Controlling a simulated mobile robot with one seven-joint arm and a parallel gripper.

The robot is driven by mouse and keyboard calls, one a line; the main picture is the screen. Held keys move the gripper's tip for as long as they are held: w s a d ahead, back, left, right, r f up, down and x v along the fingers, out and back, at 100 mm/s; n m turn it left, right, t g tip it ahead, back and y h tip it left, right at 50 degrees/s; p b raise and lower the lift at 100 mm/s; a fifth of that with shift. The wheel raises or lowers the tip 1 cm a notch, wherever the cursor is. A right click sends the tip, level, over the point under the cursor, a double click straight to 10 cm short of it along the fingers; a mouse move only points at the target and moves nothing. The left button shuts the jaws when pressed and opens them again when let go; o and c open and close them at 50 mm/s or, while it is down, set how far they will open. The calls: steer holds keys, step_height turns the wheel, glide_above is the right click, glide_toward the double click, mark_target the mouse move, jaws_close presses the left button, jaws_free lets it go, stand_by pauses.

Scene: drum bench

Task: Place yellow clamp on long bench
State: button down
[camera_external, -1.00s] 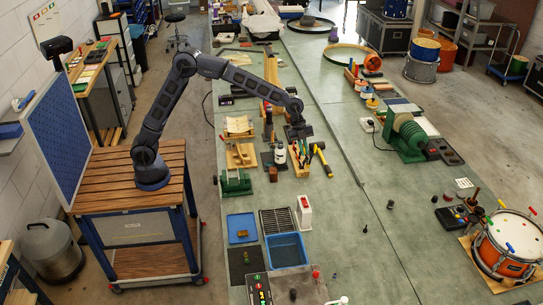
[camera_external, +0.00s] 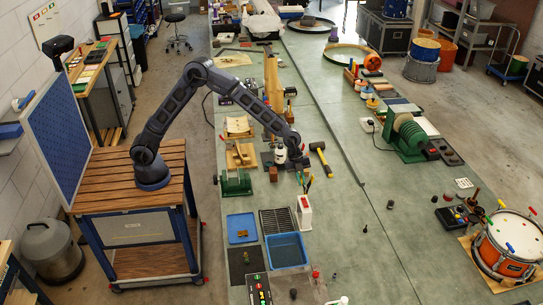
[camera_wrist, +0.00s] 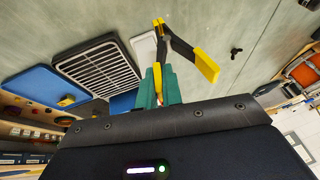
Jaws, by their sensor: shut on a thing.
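The yellow clamp (camera_wrist: 207,64), yellow with black parts, is in my gripper (camera_wrist: 165,87) in the wrist view. The teal fingers are shut on it, and its yellow-tipped arms stick out beyond them. In the external view my gripper (camera_external: 299,166) is low over the left part of the long green bench (camera_external: 345,235), near the hammer.
A white box (camera_external: 304,212), wire rack (camera_external: 276,222), blue tub (camera_external: 287,249) and blue tray (camera_external: 241,228) stand nearby on the bench. A hammer (camera_external: 322,160) lies right of my gripper. The bench's middle is mostly clear; a drum (camera_external: 507,245) stands far right.

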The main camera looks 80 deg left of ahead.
step_height(320, 180, down, 6)
steer(key=shift+f, duration=0.15)
stand_by(0.4)
steer(key=shift+f, duration=0.15)
steer(key=c, duration=1.6)
jaws_free()
steer(key=shift+o, duration=0.2)
